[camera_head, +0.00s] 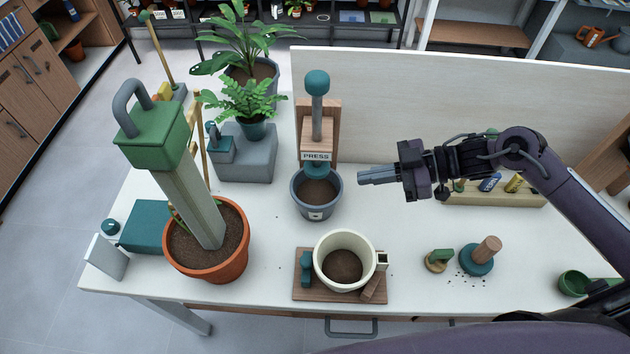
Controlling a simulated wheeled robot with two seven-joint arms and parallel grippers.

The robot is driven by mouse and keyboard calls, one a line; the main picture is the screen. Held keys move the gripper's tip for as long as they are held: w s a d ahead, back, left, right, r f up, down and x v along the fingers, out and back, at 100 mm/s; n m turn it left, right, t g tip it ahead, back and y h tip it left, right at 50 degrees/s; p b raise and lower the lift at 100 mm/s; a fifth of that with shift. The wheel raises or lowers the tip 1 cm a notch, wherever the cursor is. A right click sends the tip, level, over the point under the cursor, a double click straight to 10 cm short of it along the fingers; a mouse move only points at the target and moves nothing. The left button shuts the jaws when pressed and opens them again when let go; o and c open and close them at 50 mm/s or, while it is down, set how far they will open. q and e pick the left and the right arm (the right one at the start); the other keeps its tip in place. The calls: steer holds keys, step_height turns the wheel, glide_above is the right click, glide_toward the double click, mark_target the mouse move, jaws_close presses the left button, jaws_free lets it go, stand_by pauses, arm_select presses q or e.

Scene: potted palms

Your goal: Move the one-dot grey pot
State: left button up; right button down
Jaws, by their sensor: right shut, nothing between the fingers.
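The grey pot (317,209) stands upright on the white table under the press (316,135). It holds dark soil, and a small pale label with a dark mark shows on its front. The press's teal lower end is just over or in the pot's far side; I cannot tell if it touches the soil. My right gripper (366,176) comes in from the right, shut and empty. Its fingertips point left, a short way to the right of the pot and apart from it. My left gripper does not show.
A cream pot (344,247) with soil sits on a wooden board (312,294) in front. An orange pot (238,265) with a green-topped post stands left. A grey block (247,165) stands behind left. A teal tamper (478,262) and a tool rack (500,197) lie right.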

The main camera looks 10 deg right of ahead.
step_height(320, 180, down, 7)
steer(key=b, duration=0.6)
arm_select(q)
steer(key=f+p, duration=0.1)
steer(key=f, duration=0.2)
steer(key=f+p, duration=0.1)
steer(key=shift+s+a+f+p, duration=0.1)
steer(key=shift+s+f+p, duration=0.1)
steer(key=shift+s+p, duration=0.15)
arm_select(e)
steer(key=w+a, duration=0.1)
steer(key=a, duration=0.2)
steer(key=w+a, duration=0.1)
steer(key=a, duration=0.3)
steer(key=w+a+f, duration=0.1)
steer(key=a, duration=0.3)
steer(key=shift+w+a+f, duration=0.1)
steer(key=shift+w+a, duration=0.05)
steer(key=shift+a, duration=0.05)
